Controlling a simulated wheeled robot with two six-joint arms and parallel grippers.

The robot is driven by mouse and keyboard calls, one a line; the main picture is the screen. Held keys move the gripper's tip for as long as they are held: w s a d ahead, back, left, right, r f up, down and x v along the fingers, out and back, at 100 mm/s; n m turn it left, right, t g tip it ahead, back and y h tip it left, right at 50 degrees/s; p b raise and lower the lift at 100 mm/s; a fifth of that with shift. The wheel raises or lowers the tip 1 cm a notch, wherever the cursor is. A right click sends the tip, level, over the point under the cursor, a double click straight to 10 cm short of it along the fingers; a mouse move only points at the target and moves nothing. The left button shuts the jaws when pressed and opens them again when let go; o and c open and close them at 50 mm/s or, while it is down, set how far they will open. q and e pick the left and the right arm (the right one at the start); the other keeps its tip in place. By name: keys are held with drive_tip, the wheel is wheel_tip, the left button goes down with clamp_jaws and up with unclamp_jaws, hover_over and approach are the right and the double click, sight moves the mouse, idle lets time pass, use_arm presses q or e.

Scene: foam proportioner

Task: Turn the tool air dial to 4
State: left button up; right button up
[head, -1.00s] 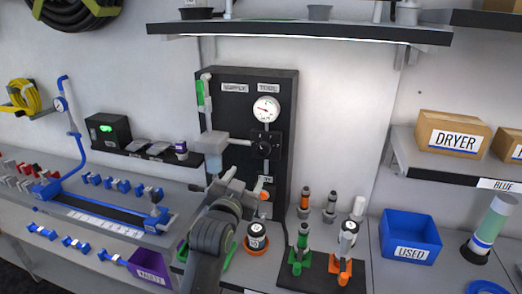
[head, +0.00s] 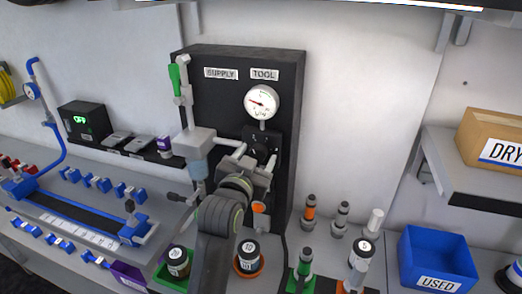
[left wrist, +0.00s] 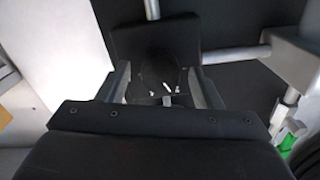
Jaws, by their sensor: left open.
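The tool air dial (head: 264,141) is a black knob with small pale marks on a black block, under the round white gauge (head: 262,102) and the TOOL label (head: 264,74). Its reading is too small to tell. My left gripper (head: 256,158) is open in front of the dial, with its fingers pointing at the panel. In the left wrist view the dial (left wrist: 158,72) lies between the two grey fingers (left wrist: 158,82); I cannot tell whether they touch it. My right gripper is out of view.
A grey filter body (head: 195,143) and pipe stand just left of my gripper. A green-handled lever (head: 174,78) is at the panel's upper left. Labelled bottles (head: 248,252) and upright tools (head: 308,212) stand on the bench below. A blue USED bin (head: 437,258) is at right.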

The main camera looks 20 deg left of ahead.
use_arm(q)
drive_tip(key=shift+w, duration=0.1)
drive_tip(key=shift+r, duration=0.1)
drive_tip(key=shift+c, duration=0.5)
drive_tip(key=c, duration=0.9)
